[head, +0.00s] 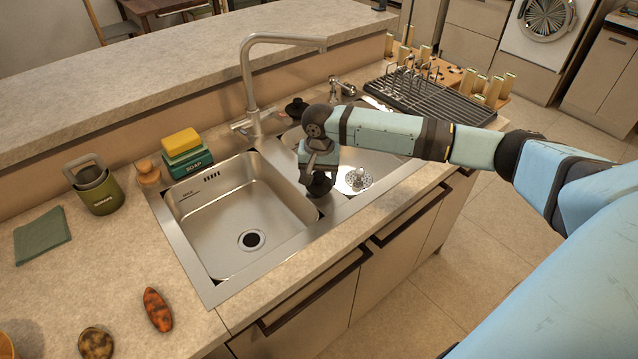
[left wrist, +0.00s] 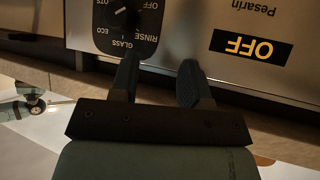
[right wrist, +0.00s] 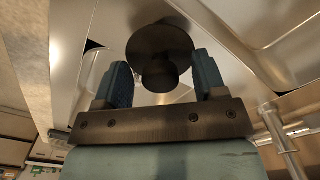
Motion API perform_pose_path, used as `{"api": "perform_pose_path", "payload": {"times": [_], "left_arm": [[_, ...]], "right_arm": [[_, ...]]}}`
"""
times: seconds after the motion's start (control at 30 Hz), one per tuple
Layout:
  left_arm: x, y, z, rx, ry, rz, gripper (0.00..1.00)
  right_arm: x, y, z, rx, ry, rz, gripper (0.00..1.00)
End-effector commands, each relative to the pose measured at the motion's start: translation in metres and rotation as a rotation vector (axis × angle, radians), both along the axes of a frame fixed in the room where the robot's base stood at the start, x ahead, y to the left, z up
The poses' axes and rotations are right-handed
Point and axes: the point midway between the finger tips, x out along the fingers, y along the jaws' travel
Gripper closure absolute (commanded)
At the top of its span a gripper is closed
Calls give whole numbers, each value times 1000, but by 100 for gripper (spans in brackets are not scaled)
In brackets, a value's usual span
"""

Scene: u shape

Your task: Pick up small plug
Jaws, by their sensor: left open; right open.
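A dark round plug (head: 320,185) with a knob sits at the strip between the two sink basins, just under my right gripper (head: 319,168). In the right wrist view the plug (right wrist: 160,42) shows its disc and knob between the two fingers of my right gripper (right wrist: 166,82). The fingers are apart, with gaps beside the knob. A second black plug-like piece (head: 296,107) lies behind the sink near the faucet. My left gripper (left wrist: 158,85) is open and empty in front of an appliance panel; it is out of the head view.
The faucet (head: 250,90) rises behind the basins. The large basin (head: 240,215) is empty; the smaller basin (head: 375,165) has a strainer drain. A yellow sponge and soap box (head: 187,160) stand at the back left. A dish rack (head: 430,95) is at right. The left counter has small items.

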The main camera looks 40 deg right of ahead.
Motion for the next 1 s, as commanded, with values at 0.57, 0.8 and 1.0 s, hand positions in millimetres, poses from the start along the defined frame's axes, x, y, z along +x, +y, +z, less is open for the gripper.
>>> {"api": "perform_pose_path", "payload": {"times": [0.57, 0.8, 1.0], "left_arm": [[0, 0, 0, 0, 0, 0, 57], [0, 0, 0, -1, 0, -1, 57], [0, 0, 0, 0, 0, -1, 57]], "right_arm": [[0, 0, 1, 1, -1, 0, 90], [1, 0, 18, 2, -3, 0, 90], [1, 0, 59, 1, -5, 0, 90]]}}
